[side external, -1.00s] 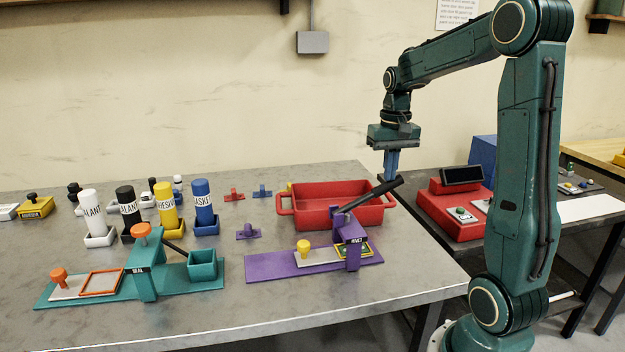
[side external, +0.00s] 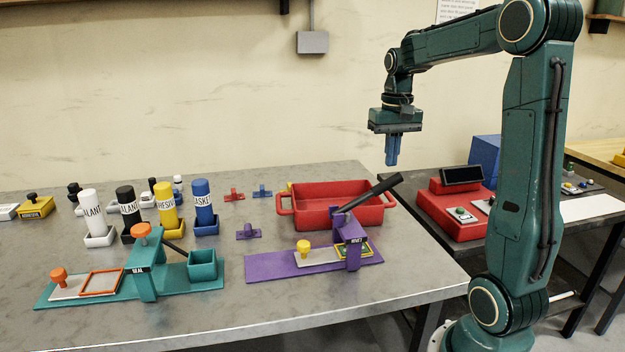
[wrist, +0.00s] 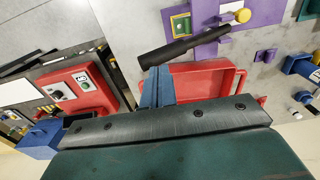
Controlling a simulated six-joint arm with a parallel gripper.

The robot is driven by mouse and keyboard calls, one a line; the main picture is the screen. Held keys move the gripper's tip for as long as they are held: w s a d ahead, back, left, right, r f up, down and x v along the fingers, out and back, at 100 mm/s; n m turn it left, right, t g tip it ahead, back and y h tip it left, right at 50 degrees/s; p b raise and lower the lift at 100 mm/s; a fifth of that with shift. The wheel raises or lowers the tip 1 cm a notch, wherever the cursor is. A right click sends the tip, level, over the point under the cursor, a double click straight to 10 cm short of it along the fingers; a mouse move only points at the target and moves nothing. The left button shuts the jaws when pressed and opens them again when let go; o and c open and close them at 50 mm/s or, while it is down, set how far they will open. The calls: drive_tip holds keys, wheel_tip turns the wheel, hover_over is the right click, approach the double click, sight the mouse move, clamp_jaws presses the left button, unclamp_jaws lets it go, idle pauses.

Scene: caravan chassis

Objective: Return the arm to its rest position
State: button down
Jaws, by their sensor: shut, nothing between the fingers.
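My gripper (side external: 392,150) hangs fingers-down in the air above and behind the right end of the red tray (side external: 287,208). Its blue fingers are shut with nothing between them; they also show in the wrist view (wrist: 157,88). The purple rivet press (side external: 350,230) stands in front of the tray with its black lever (side external: 375,192) tilted up to the right. In the wrist view the lever (wrist: 185,45) lies beyond the fingertips, apart from them as far as I can tell.
The teal seal press (side external: 145,265) stands at the front left. Several labelled bottles stand behind it, among them a blue one (side external: 202,200). A red control box (side external: 450,205) and a blue box (side external: 484,160) are on the right side table. The air around my gripper is clear.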

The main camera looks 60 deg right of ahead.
drive_tip(key=shift+a, duration=0.1)
drive_tip(key=s+a+r+n+t+h, duration=0.15)
drive_tip(key=a+n, duration=0.25)
drive_tip(key=a, duration=1)
drive_tip(key=s+a+f+n+t+y, duration=0.1)
drive_tip(key=s+a+n+t, duration=0.3)
drive_tip(key=s+a, duration=0.4)
drive_tip(key=a+f+n, duration=0.1)
drive_tip(key=a, duration=0.1)
drive_tip(key=shift+a, duration=0.35)
